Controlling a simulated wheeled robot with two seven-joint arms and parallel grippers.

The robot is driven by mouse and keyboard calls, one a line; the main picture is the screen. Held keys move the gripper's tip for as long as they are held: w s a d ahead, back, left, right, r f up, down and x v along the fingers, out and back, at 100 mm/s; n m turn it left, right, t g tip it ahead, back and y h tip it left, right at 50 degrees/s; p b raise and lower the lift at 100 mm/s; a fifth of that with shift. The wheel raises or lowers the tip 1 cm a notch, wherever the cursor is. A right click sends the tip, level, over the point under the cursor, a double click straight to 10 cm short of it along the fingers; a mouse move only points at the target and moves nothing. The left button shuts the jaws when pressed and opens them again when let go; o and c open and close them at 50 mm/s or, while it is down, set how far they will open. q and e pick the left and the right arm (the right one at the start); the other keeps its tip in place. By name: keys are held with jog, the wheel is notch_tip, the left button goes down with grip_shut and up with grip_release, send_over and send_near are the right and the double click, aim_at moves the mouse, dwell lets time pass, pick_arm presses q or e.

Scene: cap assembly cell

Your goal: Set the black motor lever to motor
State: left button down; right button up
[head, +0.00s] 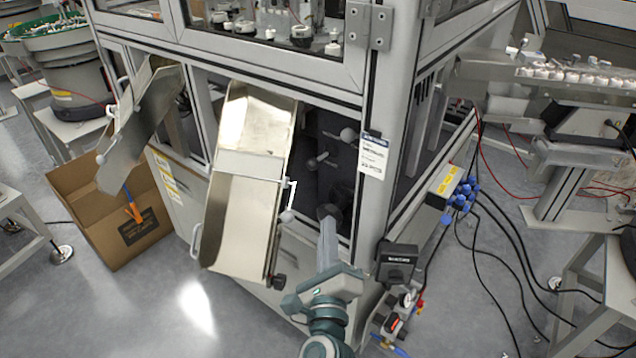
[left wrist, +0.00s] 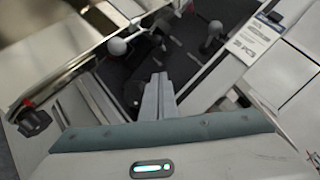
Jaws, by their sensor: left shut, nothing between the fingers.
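My left gripper (head: 328,222) is in front of the cabinet's dark opening, its fingers together and empty. In the left wrist view, its fingertips (left wrist: 158,80) point into that opening. A dark round knob (head: 326,210) shows right by the fingertips in the head view; I cannot tell whether they touch. Two levers with grey ball ends, a lower one (head: 316,162) and an upper one (head: 348,134), stick out of the dark panel above the gripper. I cannot tell which is the motor lever, nor read its position. My right gripper is not in view.
A metal chute (head: 245,210) with a white ball-ended handle (head: 287,215) stands just left of the gripper. A frame post with a white label (head: 373,155) is to the right. A black box (head: 397,262) sits low on the right. A cardboard box (head: 115,215) stands at left.

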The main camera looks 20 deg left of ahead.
pick_arm(q)
jog(key=p, duration=0.2)
send_near(320, 159)
notch_tip(320, 159, down, 3)
jog(key=w+d, duration=0.1)
jog(key=w, duration=0.1)
jog(key=shift+w+a+r+p, duration=0.3)
jog(key=shift+w+a+r, duration=0.05)
jog(key=shift+a+r, duration=0.25)
jog(key=shift+w+a+r+p, duration=0.25)
jog(key=shift+w+a+r, duration=0.05)
jog(key=shift+a+r, duration=0.25)
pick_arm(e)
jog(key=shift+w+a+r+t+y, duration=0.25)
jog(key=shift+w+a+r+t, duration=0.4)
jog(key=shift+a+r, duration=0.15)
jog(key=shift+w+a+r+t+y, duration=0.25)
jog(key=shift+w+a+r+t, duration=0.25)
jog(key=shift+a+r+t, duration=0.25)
